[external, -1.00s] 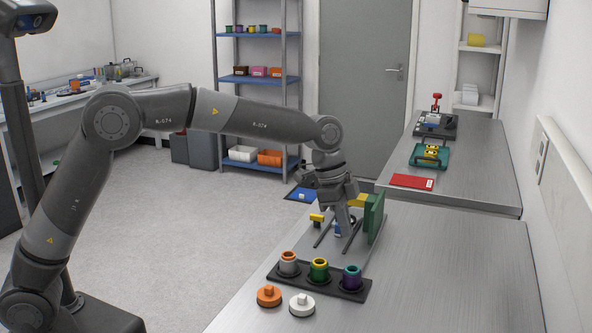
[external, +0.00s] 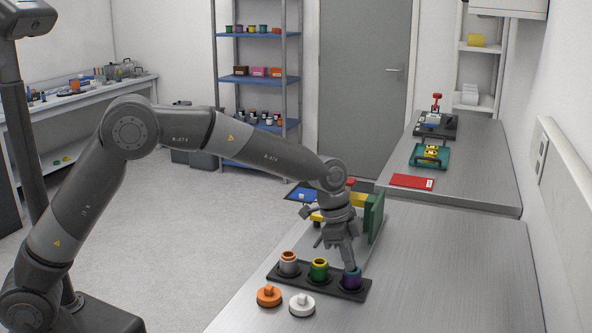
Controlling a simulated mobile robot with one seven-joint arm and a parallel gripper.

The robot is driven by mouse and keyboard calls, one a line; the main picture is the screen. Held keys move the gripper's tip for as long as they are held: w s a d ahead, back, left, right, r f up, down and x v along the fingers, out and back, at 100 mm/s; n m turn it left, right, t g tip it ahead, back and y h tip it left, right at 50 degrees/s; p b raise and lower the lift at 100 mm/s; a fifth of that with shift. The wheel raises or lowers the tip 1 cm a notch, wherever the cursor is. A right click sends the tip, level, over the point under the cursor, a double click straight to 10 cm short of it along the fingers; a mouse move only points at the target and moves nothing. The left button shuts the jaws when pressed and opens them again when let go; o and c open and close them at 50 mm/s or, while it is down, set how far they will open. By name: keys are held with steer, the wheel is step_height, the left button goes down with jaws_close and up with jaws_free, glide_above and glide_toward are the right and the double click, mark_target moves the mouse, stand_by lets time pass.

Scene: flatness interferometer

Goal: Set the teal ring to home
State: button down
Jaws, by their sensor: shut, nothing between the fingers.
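The teal ring (external: 352,270) sits around the top of a purple cup at the right end of a dark tray (external: 345,293). A cup with a yellow ring (external: 319,264) stands in the middle, and a grey cup with an orange ring (external: 289,257) at the left. My gripper (external: 350,262) points down at the teal-ringed cup, its fingertips at or just over the ring. It is shut with nothing held. The fingers cover part of the ring, and I cannot tell whether they touch it.
An orange knobbed cap (external: 268,296) and a white one (external: 302,304) lie in front of the tray. A green upright plate (external: 374,217) with yellow parts stands close behind my gripper. The bench to the right is clear.

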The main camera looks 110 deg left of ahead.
steer(key=shift+s+d+f, duration=0.15)
steer(key=shift+f, duration=0.95)
step_height(320, 180, up, 6)
steer(key=v, duration=0.9)
steer(key=shift+r, duration=0.25)
